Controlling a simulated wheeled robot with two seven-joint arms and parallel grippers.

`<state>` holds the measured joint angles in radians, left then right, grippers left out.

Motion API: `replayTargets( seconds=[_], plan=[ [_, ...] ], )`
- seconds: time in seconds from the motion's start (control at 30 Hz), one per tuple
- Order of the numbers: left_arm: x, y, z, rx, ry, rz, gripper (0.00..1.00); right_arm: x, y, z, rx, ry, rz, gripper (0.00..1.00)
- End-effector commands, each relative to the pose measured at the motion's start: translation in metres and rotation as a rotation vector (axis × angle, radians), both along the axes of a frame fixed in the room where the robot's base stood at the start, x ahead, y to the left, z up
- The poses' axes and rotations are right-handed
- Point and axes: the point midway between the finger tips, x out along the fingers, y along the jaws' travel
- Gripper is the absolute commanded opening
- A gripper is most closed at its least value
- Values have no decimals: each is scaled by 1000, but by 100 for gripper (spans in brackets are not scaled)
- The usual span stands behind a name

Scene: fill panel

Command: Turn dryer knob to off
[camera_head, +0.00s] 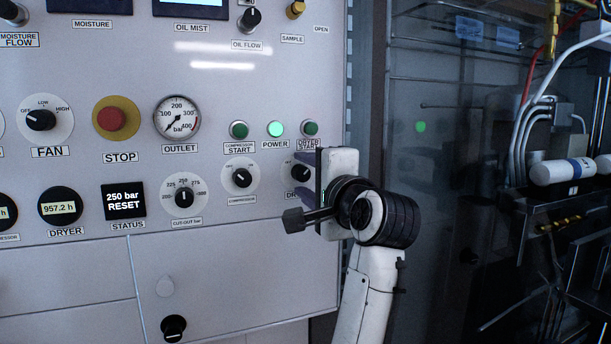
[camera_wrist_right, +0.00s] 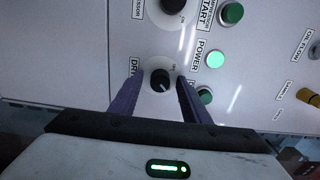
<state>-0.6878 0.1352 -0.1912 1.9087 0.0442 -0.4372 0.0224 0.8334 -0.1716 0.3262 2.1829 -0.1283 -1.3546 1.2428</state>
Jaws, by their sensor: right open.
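The dryer knob (camera_head: 300,172) is a black rotary knob with a white pointer line on a pale round dial, at the right edge of the panel. In the head view my right gripper (camera_head: 310,178) partly covers its dial and label. In the right wrist view the knob (camera_wrist_right: 160,80) sits between the two purple fingers of my right gripper (camera_wrist_right: 160,98). The fingers are open, one on each side of the knob, with a gap to it on both sides. I cannot tell whether the fingertips reach the panel. My left gripper is not in view.
The compressor knob (camera_head: 241,177) is just left of the dryer knob. Green buttons (camera_head: 310,128) and the lit power lamp (camera_head: 275,129) are above. A red stop button (camera_head: 111,119) is further left. Right of the panel are a dark cabinet, hoses and a white cylinder (camera_head: 563,171).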

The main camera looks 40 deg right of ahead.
Motion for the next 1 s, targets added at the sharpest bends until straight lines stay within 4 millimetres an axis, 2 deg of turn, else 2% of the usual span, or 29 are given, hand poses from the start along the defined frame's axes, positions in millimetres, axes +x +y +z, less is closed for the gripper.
replayTargets(
  seconds=[0.03, 0.27, 0.67, 1.0],
  plan=[
    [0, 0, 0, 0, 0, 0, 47, 0, 0, 0, 0, 0, 0, 41],
    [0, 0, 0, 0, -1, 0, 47, 0, 0, 0, 0, 0, 0, 2],
    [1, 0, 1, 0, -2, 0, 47, 0, 0, 0, -72, 17, -1, 2],
    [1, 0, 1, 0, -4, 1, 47, 0, 0, 0, -331, 79, 0, 2]
  ],
)
